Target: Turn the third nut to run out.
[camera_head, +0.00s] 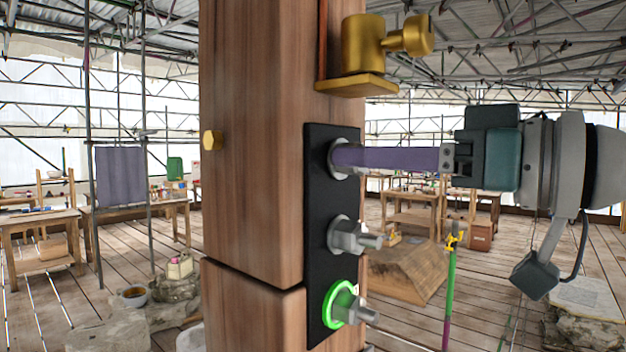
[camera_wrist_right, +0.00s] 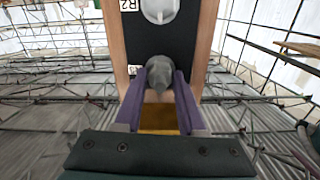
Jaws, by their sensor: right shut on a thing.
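A black plate (camera_head: 318,235) on the wooden post (camera_head: 245,150) carries three nuts in a column. The lowest nut (camera_head: 358,312) has a green-lit ring around its base. The middle nut (camera_head: 350,238) is grey and bare, with a bolt end sticking out. The top nut is mostly hidden behind the purple fingers of my right gripper (camera_head: 343,158); its round washer shows behind them. In the right wrist view this nut (camera_wrist_right: 158,78) sits between both fingers, which are shut on it. A partly covered label is beside it; "R2" marks the neighbouring nut (camera_wrist_right: 159,8). My left gripper is not in view.
A gold fitting (camera_head: 362,58) with a side arm juts from the post just above the gripped nut, close over my right gripper. A small yellow knob (camera_head: 213,140) is on the post's left face. Workbenches and a green pole (camera_head: 449,295) stand behind.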

